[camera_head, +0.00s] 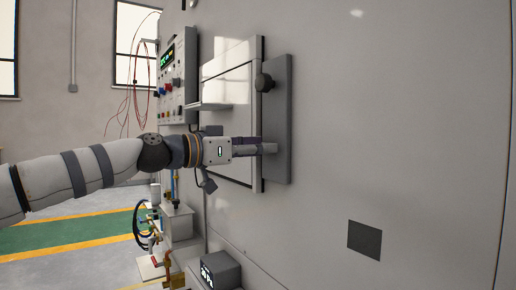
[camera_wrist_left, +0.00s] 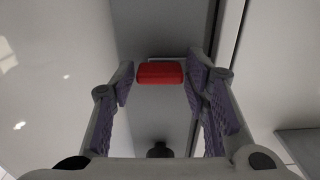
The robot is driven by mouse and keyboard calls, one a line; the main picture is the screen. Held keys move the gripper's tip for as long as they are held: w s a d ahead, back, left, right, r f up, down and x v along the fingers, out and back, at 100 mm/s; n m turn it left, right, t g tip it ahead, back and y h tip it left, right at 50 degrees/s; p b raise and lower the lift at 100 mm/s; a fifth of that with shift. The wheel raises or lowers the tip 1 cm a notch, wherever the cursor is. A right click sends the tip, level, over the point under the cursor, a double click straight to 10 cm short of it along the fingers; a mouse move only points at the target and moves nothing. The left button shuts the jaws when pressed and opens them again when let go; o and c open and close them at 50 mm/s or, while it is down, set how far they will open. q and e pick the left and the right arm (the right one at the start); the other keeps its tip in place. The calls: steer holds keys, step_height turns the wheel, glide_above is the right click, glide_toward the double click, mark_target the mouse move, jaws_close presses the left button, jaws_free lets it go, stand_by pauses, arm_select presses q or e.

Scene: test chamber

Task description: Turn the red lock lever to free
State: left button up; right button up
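The red lock lever (camera_wrist_left: 160,73) shows in the left wrist view as a short red block near the top middle, in front of a grey plate. My left gripper (camera_wrist_left: 160,86) is open, with one purple-padded finger on each side of the lever. A gap shows on the left side; on the right the pad is very close, and I cannot tell if it touches. In the head view my left gripper (camera_head: 268,147) reaches across the panel to the grey plate (camera_head: 279,120), and the lever is hidden there. My right gripper is not in view.
A control box (camera_head: 172,85) with buttons and red cables hangs further left. The wall at right is mostly bare.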

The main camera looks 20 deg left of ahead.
arm_select(q)
steer(key=c, duration=0.6)
steer(key=shift+o, duration=0.2)
steer(key=shift+n, duration=0.3)
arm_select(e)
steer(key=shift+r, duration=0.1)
arm_select(q)
steer(key=shift+n+p, duration=2.35)
steer(key=shift+n, duration=6.25)
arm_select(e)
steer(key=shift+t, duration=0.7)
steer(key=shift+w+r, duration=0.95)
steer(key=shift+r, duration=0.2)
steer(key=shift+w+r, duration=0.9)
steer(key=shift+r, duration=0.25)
